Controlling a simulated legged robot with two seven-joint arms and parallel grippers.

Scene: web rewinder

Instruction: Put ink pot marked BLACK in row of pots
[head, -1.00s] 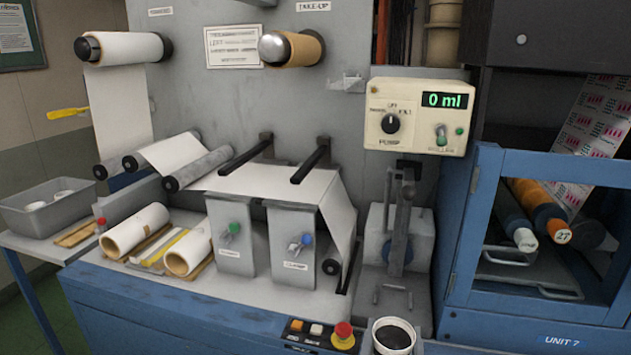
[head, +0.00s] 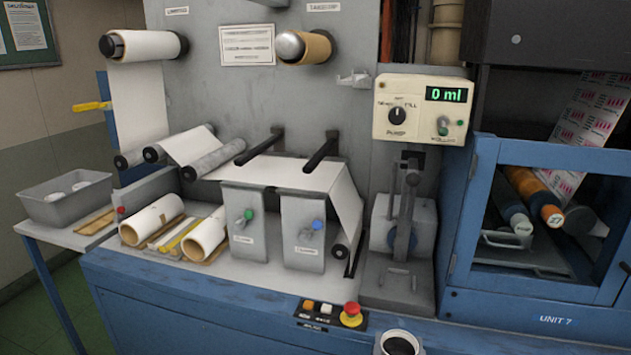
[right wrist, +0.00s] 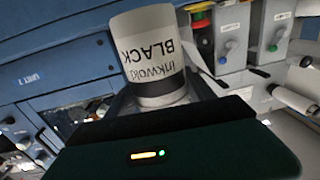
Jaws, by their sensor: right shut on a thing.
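The ink pot marked BLACK (right wrist: 148,58) is a pale cylinder with a white label and a dark band. Its lettering reads upside down in the right wrist view. My right gripper (right wrist: 165,100) is shut on it. In the head view the pot (head: 399,344) is cut by the bottom edge, its round dark top facing up, in front of the machine's front edge. The gripper's fingers are hardly visible there. My left gripper is not in view. I cannot make out a row of pots in these frames.
A blue-framed cabinet marked UNIT 7 (head: 550,300) stands at right. A button panel with a red knob (head: 351,314) sits on the machine's front edge, close to the pot. A grey tray (head: 65,205) is at far left, and paper rolls (head: 152,220) lie on the machine bed.

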